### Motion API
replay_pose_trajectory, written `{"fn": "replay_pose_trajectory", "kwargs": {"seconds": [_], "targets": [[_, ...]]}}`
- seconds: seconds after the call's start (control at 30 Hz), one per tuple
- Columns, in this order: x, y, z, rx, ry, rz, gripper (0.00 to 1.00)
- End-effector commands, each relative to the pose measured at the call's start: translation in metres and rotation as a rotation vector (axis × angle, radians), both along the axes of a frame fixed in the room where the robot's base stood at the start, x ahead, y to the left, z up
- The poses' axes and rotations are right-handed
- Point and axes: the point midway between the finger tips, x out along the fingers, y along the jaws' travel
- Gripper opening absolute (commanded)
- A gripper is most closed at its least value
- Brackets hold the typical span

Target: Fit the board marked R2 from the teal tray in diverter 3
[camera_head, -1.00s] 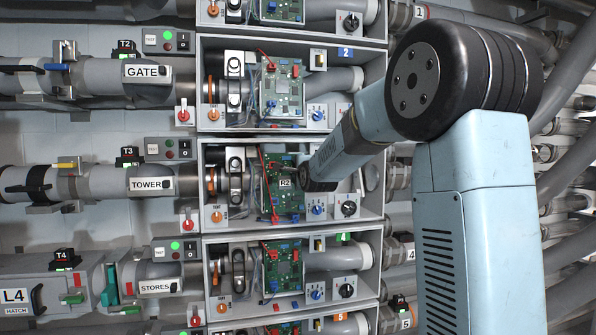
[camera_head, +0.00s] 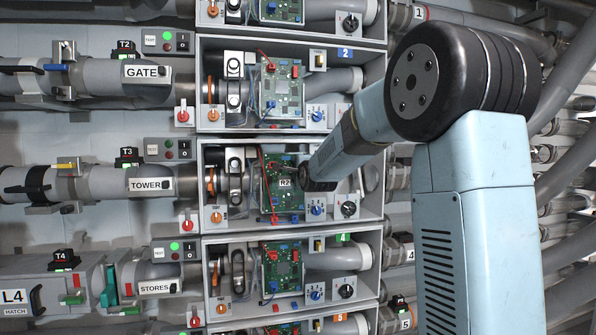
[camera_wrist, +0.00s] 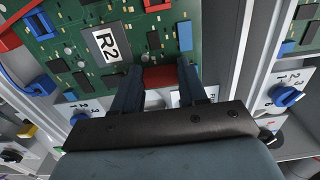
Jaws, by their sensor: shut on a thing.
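The green board marked R2 (camera_head: 285,182) stands upright inside the box of diverter 3 (camera_head: 213,235), the one in line with the TOWER pipe. In the wrist view the board (camera_wrist: 75,60) fills the upper part, with its R2 label turned sideways. My gripper (camera_wrist: 158,82) has its two dark fingers on either side of a red tab (camera_wrist: 160,75) at the board's edge, shut on it. In the head view my wrist hides the fingers and the board's right side. I cannot tell whether the board is fully seated.
A red wire and a red clip (camera_head: 275,217) show at the board's left side and lower edge. Blue (camera_head: 317,210) and black (camera_head: 348,208) knobs sit at the box's lower right. Boxes for diverters 2 (camera_head: 345,53) and 4 (camera_head: 343,238) lie close above and below.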

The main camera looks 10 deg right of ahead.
Motion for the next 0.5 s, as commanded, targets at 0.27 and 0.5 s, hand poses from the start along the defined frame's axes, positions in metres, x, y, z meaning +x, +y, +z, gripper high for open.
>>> {"fn": "replay_pose_trajectory", "kwargs": {"seconds": [0.27,0.5], "targets": [[0.0059,0.0015,-0.0001,0.000,0.000,0.001,0.06],[0.0107,0.0014,0.0001,0.000,0.000,0.001,0.06]]}}
